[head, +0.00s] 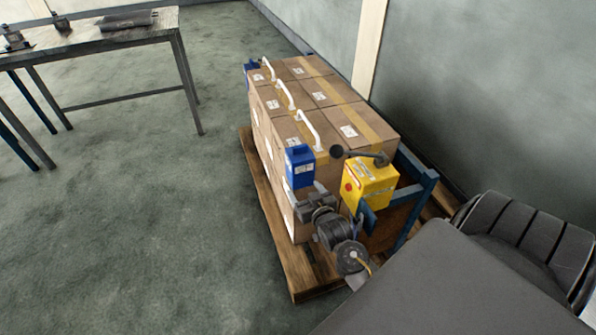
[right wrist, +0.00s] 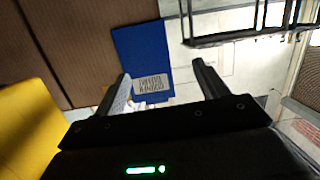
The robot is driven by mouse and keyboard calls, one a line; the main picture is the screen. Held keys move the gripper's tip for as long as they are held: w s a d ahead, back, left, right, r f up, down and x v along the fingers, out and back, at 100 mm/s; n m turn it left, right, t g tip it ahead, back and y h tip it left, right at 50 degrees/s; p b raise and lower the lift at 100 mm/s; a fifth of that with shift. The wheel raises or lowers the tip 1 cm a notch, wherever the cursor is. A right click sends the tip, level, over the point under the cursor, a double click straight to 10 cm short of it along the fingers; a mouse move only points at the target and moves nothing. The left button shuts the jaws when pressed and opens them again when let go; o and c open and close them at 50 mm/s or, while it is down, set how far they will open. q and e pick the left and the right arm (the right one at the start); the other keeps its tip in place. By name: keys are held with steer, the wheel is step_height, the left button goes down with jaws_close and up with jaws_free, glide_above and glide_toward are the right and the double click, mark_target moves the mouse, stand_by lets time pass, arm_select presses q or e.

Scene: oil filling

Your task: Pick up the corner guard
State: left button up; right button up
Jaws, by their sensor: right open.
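A blue corner guard (head: 299,165) with a white label sits at the near top corner of the stack of cardboard boxes (head: 318,90). Another blue corner guard (head: 252,66) shows in part at the far left end of the stack. My right gripper (head: 308,201) is just below and in front of the near guard. In the right wrist view, the blue guard (right wrist: 143,45) lies ahead of my open right gripper (right wrist: 160,78), with its label near the left finger. I see nothing held between the fingers. Contact cannot be told. My left gripper is out of view.
A yellow box (head: 369,186) with a dark lever stands right of my right gripper, by a blue frame (head: 416,190). White handles (head: 309,130) cross the boxes. A wooden pallet (head: 296,283) is underneath. A table (head: 95,36) stands upper left; the floor between is clear.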

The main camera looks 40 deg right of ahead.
steer(key=m+t+h+b, duration=0.1)
steer(key=t+h, duration=0.1)
glide_toward(301, 149)
steer(key=x, duration=0.5)
steer(key=shift+w+f+b, duration=0.1)
steer(key=shift+w+b, duration=0.2)
steer(key=shift+w, duration=0.05)
steer(key=shift+w+d, duration=0.2)
steer(key=shift+w, duration=0.15)
steer(key=x, duration=0.3)
steer(key=shift+w+d+f+b, duration=0.1)
steer(key=shift+w+d+b, duration=0.05)
steer(key=shift+w+b, duration=0.2)
steer(key=shift+w+d, duration=0.15)
steer(key=shift+w, duration=0.15)
steer(key=c, duration=1.4)
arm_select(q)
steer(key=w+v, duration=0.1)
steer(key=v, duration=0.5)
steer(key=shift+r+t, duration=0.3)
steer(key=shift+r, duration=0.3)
arm_select(e)
steer(key=shift+o, duration=0.2)
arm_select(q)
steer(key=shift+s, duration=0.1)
